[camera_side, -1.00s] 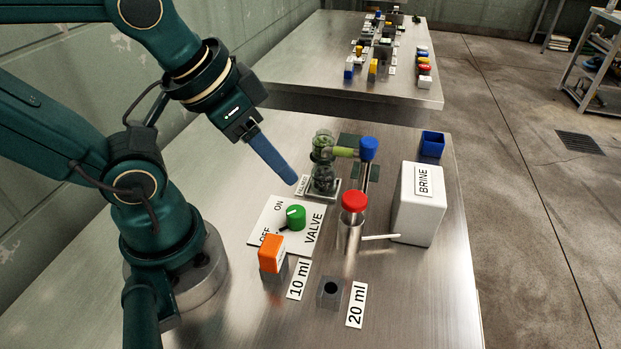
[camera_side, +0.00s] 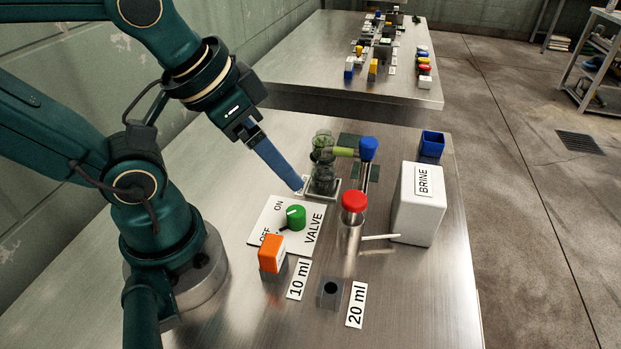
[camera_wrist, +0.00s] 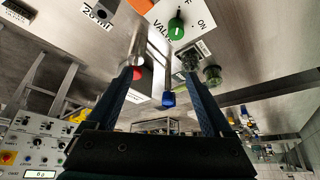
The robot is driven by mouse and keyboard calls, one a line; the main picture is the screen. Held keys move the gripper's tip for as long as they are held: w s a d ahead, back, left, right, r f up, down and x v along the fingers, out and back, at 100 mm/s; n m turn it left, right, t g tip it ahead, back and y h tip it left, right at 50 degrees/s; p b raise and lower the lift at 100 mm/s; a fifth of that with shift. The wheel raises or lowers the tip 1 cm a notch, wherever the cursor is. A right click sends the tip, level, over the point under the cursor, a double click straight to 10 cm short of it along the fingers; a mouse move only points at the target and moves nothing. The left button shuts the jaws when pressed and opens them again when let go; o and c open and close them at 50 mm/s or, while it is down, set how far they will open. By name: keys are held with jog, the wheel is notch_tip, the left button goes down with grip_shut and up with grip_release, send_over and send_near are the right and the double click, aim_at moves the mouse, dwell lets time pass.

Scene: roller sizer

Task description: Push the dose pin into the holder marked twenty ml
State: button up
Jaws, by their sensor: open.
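The orange dose pin (camera_side: 271,252) sits in the grey holder beside the 10 ml label (camera_side: 298,279). Its orange also shows at the top edge of the wrist view (camera_wrist: 140,5). The grey holder marked 20 ml (camera_side: 331,292) stands to the right, its round hole empty, with the 20 ml label (camera_side: 356,304) beside it. My gripper (camera_side: 299,189) is above the table near the valve plate, away from the pin and both holders. In the wrist view my gripper (camera_wrist: 160,76) has its blue fingers apart with nothing held between them.
The green valve knob (camera_side: 295,217) is on its white plate below my gripper. A red-capped metal cylinder (camera_side: 354,202), glass fitting with blue cap (camera_side: 368,148), white brine container (camera_side: 418,210) and blue box (camera_side: 432,143) stand to the right.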

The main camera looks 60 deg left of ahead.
notch_tip(320, 180, up, 5)
jog(key=m+g+y, duration=0.3)
jog(key=m+g, duration=0.6)
send_over(273, 244)
notch_tip(273, 244, down, 16)
jog(key=shift+w+d+r, duration=0.1)
jog(key=shift+d+r, duration=0.05)
jog(key=shift+r, duration=0.1)
jog(key=shift+x, duration=2.5)
grip_shut()
jog(key=shift+w+r, duration=0.1)
jog(key=shift+r, duration=0.05)
